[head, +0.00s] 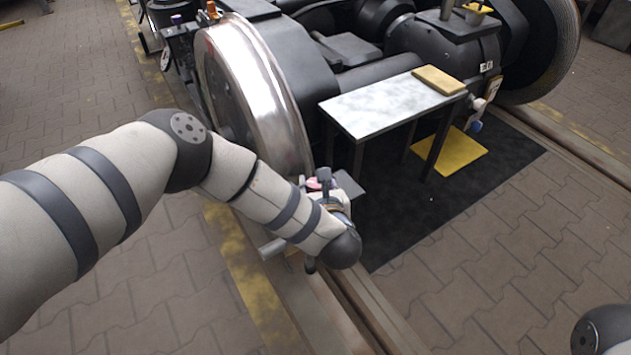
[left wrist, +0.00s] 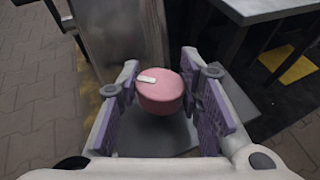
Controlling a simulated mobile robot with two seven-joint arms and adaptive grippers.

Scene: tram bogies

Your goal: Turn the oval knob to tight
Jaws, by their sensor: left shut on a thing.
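The oval knob (left wrist: 160,92) is pink with a short white mark on its top, towards the left. It shows in the left wrist view between the two purple-padded fingers of my left gripper (left wrist: 162,100), which is shut on it. A grey surface lies below the knob. In the head view my left gripper (head: 318,190) is low beside the large steel wheel, and only a bit of pink (head: 312,184) shows past it. No tight marking can be read. My right gripper is out of view.
The steel wheel (head: 255,95) of the bogie stands just behind my left gripper. A table (head: 385,105) with a yellow block (head: 438,80) stands to the right over a dark mat (head: 400,225). A yellow sheet (head: 458,155) lies on the mat. Rails run along the paved floor.

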